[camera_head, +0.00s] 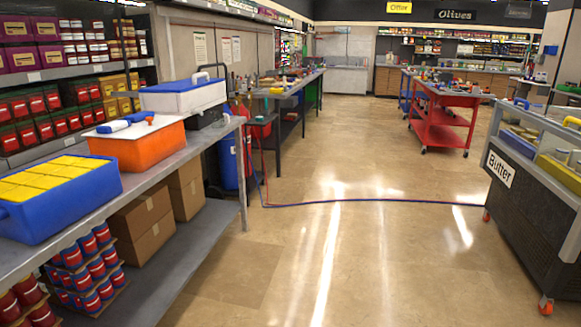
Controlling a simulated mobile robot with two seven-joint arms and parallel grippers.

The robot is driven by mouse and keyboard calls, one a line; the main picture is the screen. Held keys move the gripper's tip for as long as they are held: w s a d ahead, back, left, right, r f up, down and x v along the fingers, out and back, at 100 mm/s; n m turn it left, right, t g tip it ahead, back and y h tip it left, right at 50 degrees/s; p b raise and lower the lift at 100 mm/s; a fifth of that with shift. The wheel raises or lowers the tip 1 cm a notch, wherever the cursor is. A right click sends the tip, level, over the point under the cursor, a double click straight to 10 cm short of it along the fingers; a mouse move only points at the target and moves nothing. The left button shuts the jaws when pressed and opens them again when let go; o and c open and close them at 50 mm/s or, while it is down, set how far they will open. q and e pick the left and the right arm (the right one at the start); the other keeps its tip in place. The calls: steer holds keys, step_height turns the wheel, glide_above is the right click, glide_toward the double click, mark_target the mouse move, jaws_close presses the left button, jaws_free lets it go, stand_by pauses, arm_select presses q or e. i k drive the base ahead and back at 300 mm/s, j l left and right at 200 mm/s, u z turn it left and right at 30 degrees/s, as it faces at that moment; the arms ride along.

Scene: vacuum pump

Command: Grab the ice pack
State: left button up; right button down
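No item is clearly recognisable as the ice pack. A blue item with a white end (118,125) lies on the white lid of an orange bin (144,150) on the left bench; I cannot tell what it is. Beside it, a blue bin (62,208) holds several yellow blocks (50,180). Behind the orange bin stands a white box with a blue top (185,95). Neither of my grippers is in view.
The grey bench (178,158) runs along the left, with cardboard boxes (145,222) and stacked cans below. A dark cart with a "Butter" sign (530,210) stands at right. A red cart (440,120) stands farther back.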

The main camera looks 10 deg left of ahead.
mark_target(111, 126)
steer(key=i+u, duration=0.1)
steer(key=i, duration=0.5)
steer(key=i+l+u, duration=0.1)
steer(key=i, duration=0.45)
